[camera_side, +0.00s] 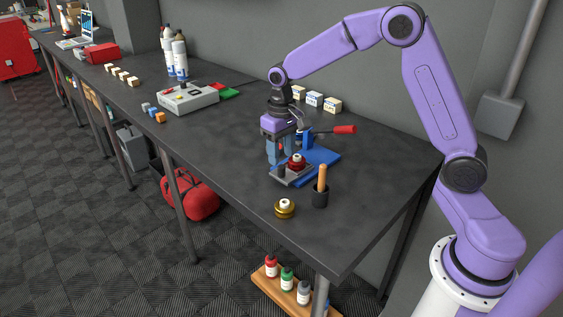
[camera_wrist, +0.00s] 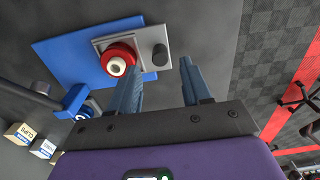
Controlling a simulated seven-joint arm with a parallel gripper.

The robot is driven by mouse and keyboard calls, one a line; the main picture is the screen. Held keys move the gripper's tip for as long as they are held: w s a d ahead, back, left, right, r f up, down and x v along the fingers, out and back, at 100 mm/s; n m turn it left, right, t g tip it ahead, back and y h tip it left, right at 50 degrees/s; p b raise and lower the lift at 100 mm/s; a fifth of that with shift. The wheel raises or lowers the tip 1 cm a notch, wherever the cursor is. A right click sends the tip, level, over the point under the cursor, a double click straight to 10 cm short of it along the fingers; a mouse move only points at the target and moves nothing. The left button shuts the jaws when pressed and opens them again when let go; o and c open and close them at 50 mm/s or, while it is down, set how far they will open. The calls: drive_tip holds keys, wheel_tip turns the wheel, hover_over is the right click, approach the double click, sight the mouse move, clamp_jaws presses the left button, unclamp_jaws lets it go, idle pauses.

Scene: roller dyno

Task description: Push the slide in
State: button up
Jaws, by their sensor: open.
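The grey slide (camera_side: 299,178) sticks out from the front of the blue base plate (camera_side: 322,158). It carries a red round part with a white centre (camera_side: 297,162) and a dark upright knob (camera_side: 281,171). In the wrist view the slide (camera_wrist: 142,38), the red part (camera_wrist: 117,61) and the knob (camera_wrist: 160,55) lie beyond my fingertips. My gripper (camera_side: 279,158) is open, pointing down at the slide's left side, with nothing between its fingers. In the wrist view (camera_wrist: 162,66) the knob appears just beyond the gap between the fingertips; I cannot tell whether they touch anything.
A lever with a red handle (camera_side: 344,130) rises behind the plate. A grey control box (camera_side: 188,98) and small blocks are to the left. Labelled boxes (camera_side: 315,99) stand behind.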

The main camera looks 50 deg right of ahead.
sight(281, 166)
drive_tip(key=shift+f, duration=1.8)
clamp_jaws()
drive_tip(key=d, duration=1.1)
drive_tip(key=shift+d, duration=0.3)
drive_tip(key=shift+c, duration=0.3)
unclamp_jaws()
drive_tip(key=shift+d, duration=0.1)
drive_tip(key=shift+o, duration=0.3)
drive_tip(key=shift+r, duration=0.1)
